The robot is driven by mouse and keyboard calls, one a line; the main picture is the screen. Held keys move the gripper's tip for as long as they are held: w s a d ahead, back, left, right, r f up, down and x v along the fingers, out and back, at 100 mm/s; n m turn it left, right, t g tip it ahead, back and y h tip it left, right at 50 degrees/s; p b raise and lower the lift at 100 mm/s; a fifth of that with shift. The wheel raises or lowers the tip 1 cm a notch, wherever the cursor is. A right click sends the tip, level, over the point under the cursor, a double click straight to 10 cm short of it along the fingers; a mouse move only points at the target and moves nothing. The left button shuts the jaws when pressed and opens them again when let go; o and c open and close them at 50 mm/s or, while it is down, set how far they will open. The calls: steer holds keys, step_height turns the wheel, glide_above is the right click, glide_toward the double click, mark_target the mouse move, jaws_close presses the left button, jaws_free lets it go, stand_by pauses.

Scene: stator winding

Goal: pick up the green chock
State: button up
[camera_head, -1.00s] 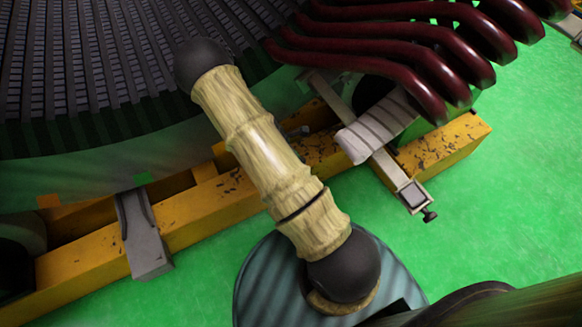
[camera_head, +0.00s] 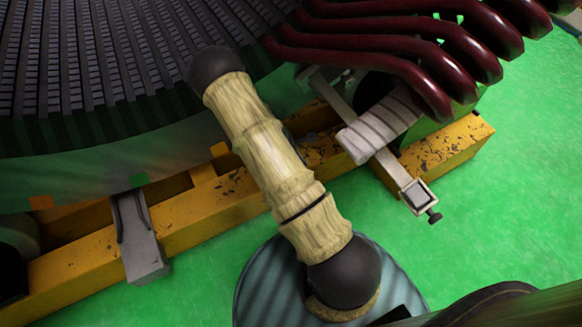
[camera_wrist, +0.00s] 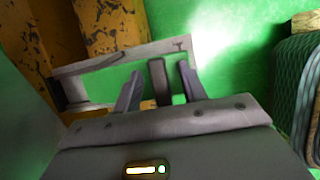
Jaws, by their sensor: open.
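A small green block (camera_head: 139,180), the only likely green chock I see, shows at the lower edge of the dark ribbed stator (camera_head: 90,80) in the head view. It is too small to make out its shape. In the wrist view my gripper (camera_wrist: 160,70) is open, with its two dark fingers apart. A dark grey upright bar (camera_wrist: 158,82) shows between them; I cannot tell what it is or whether they touch it. No separate green chock stands out against the green floor there.
A worn yellow beam (camera_head: 95,262) runs under the stator, with a grey bracket (camera_head: 140,240) on it. Dark red coils (camera_head: 400,65) and a pale clamp (camera_head: 417,193) are at the right. A grey frame (camera_wrist: 120,62) lies close beyond my fingers. Green floor (camera_head: 510,210) is open at right.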

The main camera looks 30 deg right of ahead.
jaws_close()
steer(key=shift+r, duration=0.2)
stand_by(0.3)
steer(key=shift+r+p, duration=1.2)
steer(key=shift+r, duration=0.6)
steer(key=shift+a+f, duration=0.15)
steer(key=shift+a, duration=0.55)
steer(key=a+p, duration=0.4)
steer(key=a, duration=1.2)
steer(key=shift+s+a, duration=0.25)
steer(key=shift+a, duration=0.05)
